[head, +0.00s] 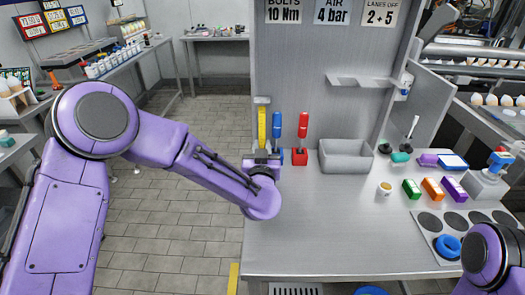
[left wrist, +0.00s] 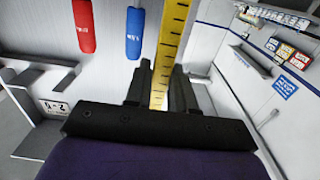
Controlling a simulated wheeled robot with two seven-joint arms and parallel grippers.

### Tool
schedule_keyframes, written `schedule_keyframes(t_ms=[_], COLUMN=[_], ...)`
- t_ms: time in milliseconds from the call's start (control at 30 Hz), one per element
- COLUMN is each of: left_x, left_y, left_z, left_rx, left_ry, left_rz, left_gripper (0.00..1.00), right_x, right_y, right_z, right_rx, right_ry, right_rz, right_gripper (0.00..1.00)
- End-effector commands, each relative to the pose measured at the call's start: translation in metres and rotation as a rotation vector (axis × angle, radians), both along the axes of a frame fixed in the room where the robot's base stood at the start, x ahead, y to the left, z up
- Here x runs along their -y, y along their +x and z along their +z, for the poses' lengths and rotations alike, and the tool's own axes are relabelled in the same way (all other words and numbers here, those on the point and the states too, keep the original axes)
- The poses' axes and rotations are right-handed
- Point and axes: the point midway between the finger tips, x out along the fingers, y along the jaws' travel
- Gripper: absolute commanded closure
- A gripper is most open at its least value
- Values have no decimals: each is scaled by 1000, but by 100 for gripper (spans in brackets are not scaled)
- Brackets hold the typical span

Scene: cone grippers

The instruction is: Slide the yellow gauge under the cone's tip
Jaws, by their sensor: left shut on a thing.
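The yellow gauge (head: 262,128) is a long upright strip with dark scale marks; it stands at the left edge of the grey workbench. My left gripper (head: 262,158) is shut on it, low on the strip. In the left wrist view the gauge (left wrist: 174,40) runs up from between the two dark fingers (left wrist: 160,92). Its lower end is hidden by the gripper. My right gripper is not in view; only part of my right arm shows at the lower right.
A blue-handled tool (head: 276,127) and a red-handled tool (head: 303,127) stand close right of the gauge. The front middle of the workbench (head: 320,225) is clear.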

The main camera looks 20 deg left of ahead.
Motion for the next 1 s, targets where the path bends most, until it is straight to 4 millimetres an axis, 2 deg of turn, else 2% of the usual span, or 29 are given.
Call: schedule_keyframes(t_ms=[233, 433, 1000], left_x=[0, 1, 13], left_y=[0, -1, -40], left_z=[16, 18, 18], left_rx=[2, 2, 2], left_ry=[0, 1, 2], left_rz=[0, -1, -2], left_gripper=[100, 100, 100], right_x=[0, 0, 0], right_y=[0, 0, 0], right_z=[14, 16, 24], right_rx=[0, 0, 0], right_ry=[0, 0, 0], right_rz=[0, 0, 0], right_gripper=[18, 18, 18])
